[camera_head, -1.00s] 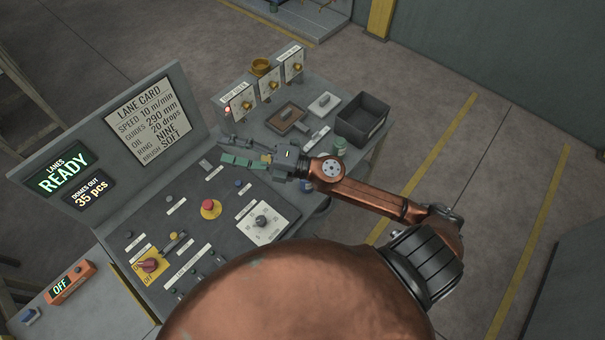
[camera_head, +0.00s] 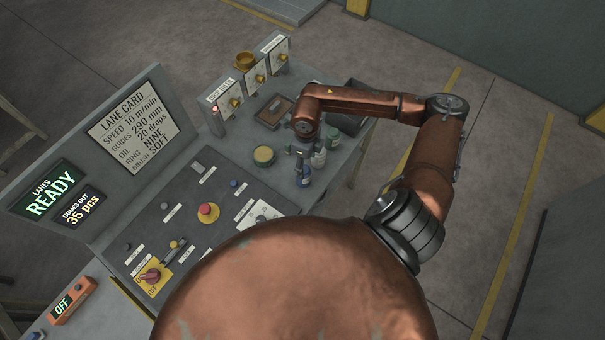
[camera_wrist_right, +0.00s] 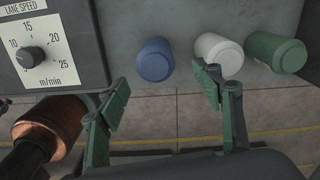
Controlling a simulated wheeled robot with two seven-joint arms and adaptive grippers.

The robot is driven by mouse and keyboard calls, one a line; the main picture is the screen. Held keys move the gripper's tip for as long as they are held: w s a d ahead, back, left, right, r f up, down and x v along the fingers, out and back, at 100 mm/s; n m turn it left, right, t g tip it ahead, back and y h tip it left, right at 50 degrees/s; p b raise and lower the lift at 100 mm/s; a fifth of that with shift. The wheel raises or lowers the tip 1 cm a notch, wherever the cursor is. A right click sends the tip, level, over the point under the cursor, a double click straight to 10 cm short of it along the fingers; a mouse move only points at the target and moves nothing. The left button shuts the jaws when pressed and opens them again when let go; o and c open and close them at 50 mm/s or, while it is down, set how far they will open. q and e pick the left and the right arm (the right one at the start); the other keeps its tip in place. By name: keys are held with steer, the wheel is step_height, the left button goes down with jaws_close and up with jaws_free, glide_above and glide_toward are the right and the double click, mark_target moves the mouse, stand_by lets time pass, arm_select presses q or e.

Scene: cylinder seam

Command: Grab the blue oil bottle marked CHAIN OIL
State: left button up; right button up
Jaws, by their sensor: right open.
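A blue bottle (camera_head: 303,177) stands at the near right edge of the console's table. In the right wrist view the blue bottle (camera_wrist_right: 155,60) shows ahead of the open fingers, roughly between their lines. Its marking is not legible. My right gripper (camera_head: 299,156) points down over the bottles in the head view, partly hidden by its own arm. The right wrist view shows its green-padded fingers (camera_wrist_right: 162,95) apart with nothing between them. A white bottle (camera_wrist_right: 218,52) stands just right of the blue one, close to the right finger. My left gripper is not in view.
A green bottle (camera_wrist_right: 275,52) stands beyond the white one. In the head view a yellow-topped round tin (camera_head: 264,156) sits left of the bottles. A dark bin (camera_head: 349,121) is behind my arm. The control panel with a red button (camera_head: 208,212) lies to the left.

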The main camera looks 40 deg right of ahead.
steer(key=shift+a+f+p, duration=0.15)
steer(key=shift+f+p, duration=0.15)
steer(key=shift+f, duration=0.15)
steer(key=f, duration=0.1)
steer(key=f+p, duration=0.1)
steer(key=f, duration=0.1)
steer(key=shift+w+a+f, duration=0.15)
steer(key=shift+a+f, duration=0.05)
steer(key=shift+f, duration=0.45)
steer(key=shift+c, duration=0.2)
steer(key=c, duration=1.3)
